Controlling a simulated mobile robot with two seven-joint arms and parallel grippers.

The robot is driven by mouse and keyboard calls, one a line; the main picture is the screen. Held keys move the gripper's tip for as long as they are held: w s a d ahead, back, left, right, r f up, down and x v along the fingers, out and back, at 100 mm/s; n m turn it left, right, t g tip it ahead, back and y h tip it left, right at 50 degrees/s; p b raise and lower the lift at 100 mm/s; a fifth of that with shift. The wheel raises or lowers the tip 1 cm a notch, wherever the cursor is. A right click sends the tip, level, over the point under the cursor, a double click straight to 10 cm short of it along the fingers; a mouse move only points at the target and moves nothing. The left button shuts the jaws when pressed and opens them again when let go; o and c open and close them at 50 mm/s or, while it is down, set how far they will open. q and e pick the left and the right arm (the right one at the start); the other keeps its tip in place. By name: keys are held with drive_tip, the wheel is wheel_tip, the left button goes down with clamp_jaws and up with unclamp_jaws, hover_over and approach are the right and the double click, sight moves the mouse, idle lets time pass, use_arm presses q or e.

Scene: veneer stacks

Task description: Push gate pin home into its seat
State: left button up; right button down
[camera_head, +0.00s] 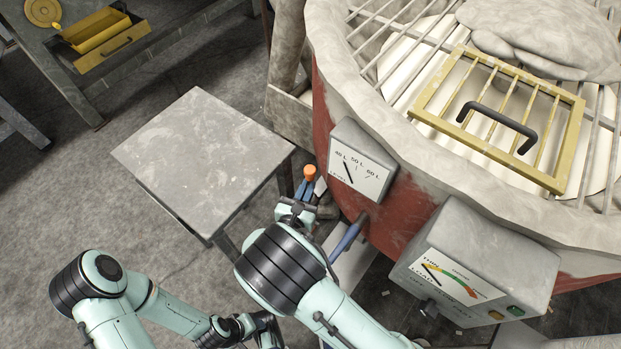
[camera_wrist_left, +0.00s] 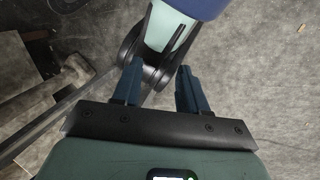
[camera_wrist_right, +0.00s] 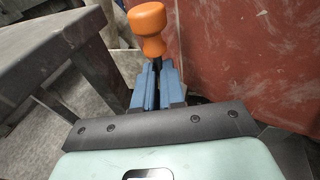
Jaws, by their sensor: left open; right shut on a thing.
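The gate pin, with an orange knob (camera_head: 310,171) on a dark shaft, stands beside the red drum wall, below the level gauge. In the right wrist view its knob (camera_wrist_right: 148,22) rises above the fingertips. My right gripper (camera_wrist_right: 158,72) is shut on the pin just below the knob; it also shows in the head view (camera_head: 304,188). The pin's lower end and its seat are hidden by the fingers and the arm. My left gripper (camera_wrist_left: 158,85) is open and empty, low in the head view, with part of my own arm beyond its fingers.
A grey table (camera_head: 200,155) stands left of the pin, close to my right gripper. The red drum (camera_head: 405,225) with a grille and a yellow-framed hatch (camera_head: 500,115) fills the right. A gauge box (camera_head: 475,270) juts out. A yellow tray (camera_head: 105,40) lies far left.

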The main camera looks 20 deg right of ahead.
use_arm(q)
drive_tip(key=w+a+f+t+y+b, duration=0.1)
drive_tip(key=w+a+f+t+b, duration=0.1)
drive_tip(key=w, duration=0.5)
drive_tip(key=shift+w+a+f+n+b, duration=0.25)
drive_tip(key=shift+a+f+b, duration=0.65)
drive_tip(key=shift+f+b, duration=0.75)
use_arm(e)
wheel_tip(320, 180, down, 6)
drive_tip(key=shift+f, duration=0.15)
use_arm(q)
drive_tip(key=shift+r+t+p, duration=0.1)
drive_tip(key=shift+t+p, duration=0.2)
drive_tip(key=shift+p, duration=0.15)
use_arm(e)
drive_tip(key=shift+s, duration=0.1)
use_arm(q)
drive_tip(key=shift+s+f+b, duration=0.1)
drive_tip(key=shift+f+b, duration=0.35)
drive_tip(key=shift+f, duration=0.1)
use_arm(e)
drive_tip(key=shift+f, duration=0.8)
use_arm(q)
drive_tip(key=shift+r, duration=0.1)
use_arm(e)
drive_tip(key=shift+r, duration=0.15)
